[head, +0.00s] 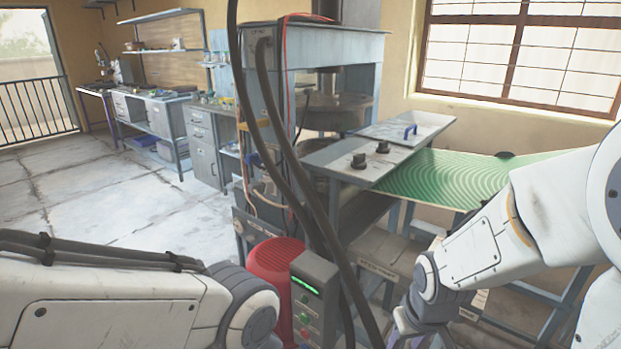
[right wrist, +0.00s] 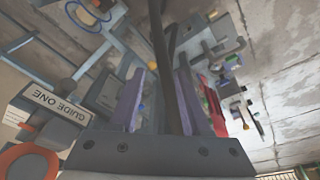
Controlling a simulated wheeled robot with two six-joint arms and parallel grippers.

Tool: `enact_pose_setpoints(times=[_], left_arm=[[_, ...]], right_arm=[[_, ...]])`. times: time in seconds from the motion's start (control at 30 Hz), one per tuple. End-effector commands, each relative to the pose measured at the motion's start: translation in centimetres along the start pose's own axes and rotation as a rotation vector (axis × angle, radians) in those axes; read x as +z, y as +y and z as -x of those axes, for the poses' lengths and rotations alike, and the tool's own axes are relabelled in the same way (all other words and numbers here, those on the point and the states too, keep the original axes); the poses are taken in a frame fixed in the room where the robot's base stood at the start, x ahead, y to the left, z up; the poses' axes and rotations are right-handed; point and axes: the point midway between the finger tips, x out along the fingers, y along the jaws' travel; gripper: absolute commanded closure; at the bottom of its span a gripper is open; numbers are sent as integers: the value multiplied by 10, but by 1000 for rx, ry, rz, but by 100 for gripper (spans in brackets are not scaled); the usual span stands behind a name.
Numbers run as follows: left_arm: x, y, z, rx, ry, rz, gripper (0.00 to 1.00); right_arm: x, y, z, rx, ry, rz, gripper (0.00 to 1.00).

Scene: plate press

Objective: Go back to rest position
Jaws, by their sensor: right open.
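The plate press (head: 300,60) stands in the middle of the head view, a blue-grey frame with a round dark ram plate (head: 335,108). A green patterned plate (head: 450,178) lies to its right, partly behind my right arm. My right gripper (right wrist: 160,100) is open, with two purple fingers apart in the right wrist view. A dark hose shows in the gap between them; I cannot tell whether it is between the fingers or beyond them. In the head view only a purple bit of this gripper shows at the bottom edge. My left arm enters at lower left; its gripper is out of frame.
Dark hoses (head: 262,120) hang in front of the press. A control box (head: 315,290) with lit green display and buttons stands beside a red motor housing (head: 272,262). A grey tray (head: 345,160) with two black knobs is on the press front. Floor at left is clear.

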Motion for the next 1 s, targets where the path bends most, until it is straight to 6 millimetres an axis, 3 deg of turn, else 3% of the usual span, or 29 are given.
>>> enact_pose_setpoints(times=[0.1, 0.47, 0.8, 1.0], left_arm=[[0, 0, 0, 0, 0, 0, 50], [-2, 3, 46, 0, 0, 0, 50], [-6, 7, 101, 0, 0, 0, 50], [-6, 8, 111, 0, 0, 0, 50]], right_arm=[[17, 11, 8, 11, 16, -157, 52], [24, -60, 80, -60, -44, 79, 52], [68, -129, 176, -139, -134, 384, 52], [90, -142, 201, -159, -171, 483, 52]])
